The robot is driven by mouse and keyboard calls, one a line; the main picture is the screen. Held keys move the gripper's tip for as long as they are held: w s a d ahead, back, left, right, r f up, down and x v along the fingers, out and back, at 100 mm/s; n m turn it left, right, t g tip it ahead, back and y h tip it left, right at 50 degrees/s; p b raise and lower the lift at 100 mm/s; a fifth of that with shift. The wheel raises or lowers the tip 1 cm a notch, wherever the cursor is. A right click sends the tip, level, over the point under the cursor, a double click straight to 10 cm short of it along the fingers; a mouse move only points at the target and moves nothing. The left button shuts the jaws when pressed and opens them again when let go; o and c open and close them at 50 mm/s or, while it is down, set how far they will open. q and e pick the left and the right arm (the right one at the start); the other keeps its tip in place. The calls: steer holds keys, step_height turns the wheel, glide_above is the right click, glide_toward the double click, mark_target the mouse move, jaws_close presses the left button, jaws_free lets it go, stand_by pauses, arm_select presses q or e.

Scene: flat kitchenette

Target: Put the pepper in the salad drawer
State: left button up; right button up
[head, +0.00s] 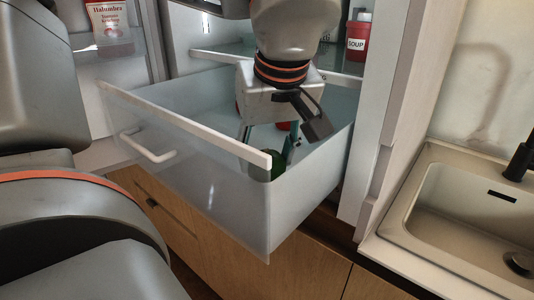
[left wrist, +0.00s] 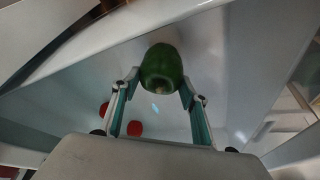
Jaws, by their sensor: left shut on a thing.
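The green pepper (left wrist: 162,66) is held between the fingertips of my left gripper (left wrist: 160,88) in the left wrist view. In the head view the pepper (head: 278,166) shows partly, beside the front right corner of the drawer and half hidden by its front rim. My left gripper (head: 270,142) points down into the pulled-out salad drawer (head: 235,205), which has translucent walls and a white handle. How far the pepper is above the drawer floor I cannot tell. My right gripper is in neither view.
Two red round items (left wrist: 135,128) lie in the drawer. A sink (head: 460,215) is at right.

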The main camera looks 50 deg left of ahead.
arm_select(q)
steer(key=o, duration=1.1)
steer(key=shift+f, duration=0.15)
steer(key=shift+r, duration=0.4)
steer(key=shift+p+v, duration=1.3)
steer(key=shift+v, duration=4.55)
steer(key=shift+f, duration=0.1)
